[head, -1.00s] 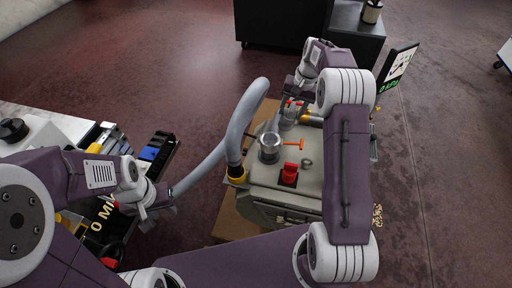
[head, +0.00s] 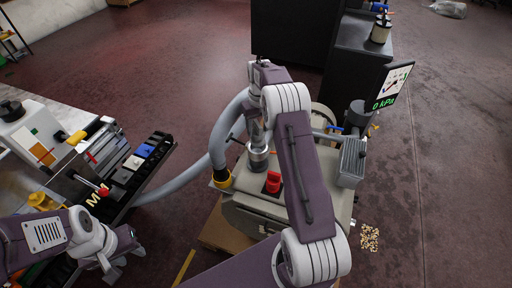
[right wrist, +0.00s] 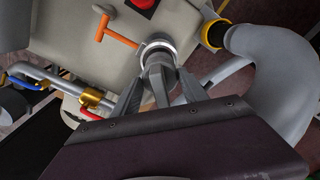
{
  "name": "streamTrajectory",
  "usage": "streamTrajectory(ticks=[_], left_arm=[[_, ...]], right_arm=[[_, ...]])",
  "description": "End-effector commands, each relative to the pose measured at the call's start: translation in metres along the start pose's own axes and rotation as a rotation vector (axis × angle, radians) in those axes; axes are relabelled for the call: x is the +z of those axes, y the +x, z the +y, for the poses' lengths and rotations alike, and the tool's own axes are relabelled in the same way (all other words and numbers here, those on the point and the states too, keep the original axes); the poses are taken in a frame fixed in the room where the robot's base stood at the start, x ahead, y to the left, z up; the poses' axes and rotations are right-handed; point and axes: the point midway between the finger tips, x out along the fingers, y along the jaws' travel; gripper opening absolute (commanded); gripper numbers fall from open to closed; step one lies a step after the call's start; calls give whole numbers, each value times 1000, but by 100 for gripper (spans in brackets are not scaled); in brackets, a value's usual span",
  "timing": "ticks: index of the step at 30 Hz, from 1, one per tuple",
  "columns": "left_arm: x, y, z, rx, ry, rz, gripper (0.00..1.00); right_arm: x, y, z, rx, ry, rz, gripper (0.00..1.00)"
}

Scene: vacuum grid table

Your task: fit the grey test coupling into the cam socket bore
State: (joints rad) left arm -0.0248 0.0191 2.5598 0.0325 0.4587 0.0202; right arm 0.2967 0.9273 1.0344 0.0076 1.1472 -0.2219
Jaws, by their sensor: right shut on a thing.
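The grey test coupling (right wrist: 158,72) is in the jaws of my right gripper (right wrist: 157,88), which is shut on it. In the head view the coupling (head: 256,132) stands roughly upright over the cam socket (head: 258,159), a metal ring on top of the beige machine. In the right wrist view the coupling's far end overlaps the socket's shiny rim (right wrist: 157,45); I cannot tell how far, if at all, it is inside the bore. My right forearm partly hides the gripper in the head view. My left gripper (head: 121,259) looks open and empty, at the lower left.
A red knob (head: 273,182) stands close to the socket. An orange T-handle (right wrist: 118,37) lies beside the socket rim. A thick grey hose (head: 222,132) with a yellow collar (head: 221,179) rises on the left. A gauge panel (head: 391,87) stands at right. A tool rack (head: 127,176) is at left.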

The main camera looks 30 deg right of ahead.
Motion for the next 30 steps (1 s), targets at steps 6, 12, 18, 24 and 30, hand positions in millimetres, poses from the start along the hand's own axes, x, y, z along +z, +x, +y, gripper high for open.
streamTrajectory(ticks=[6,12,18,24,30], left_arm=[[0,3,0,0,0,0,36],[1,8,0,0,0,0,36],[1,8,0,0,0,0,36],[1,9,0,0,0,0,36],[1,9,0,0,0,0,36]], right_arm=[[0,17,0,0,1,1,0],[2,54,0,-1,1,0,0],[2,64,0,0,1,3,0],[2,65,0,0,1,2,0],[2,67,0,0,1,2,73]])
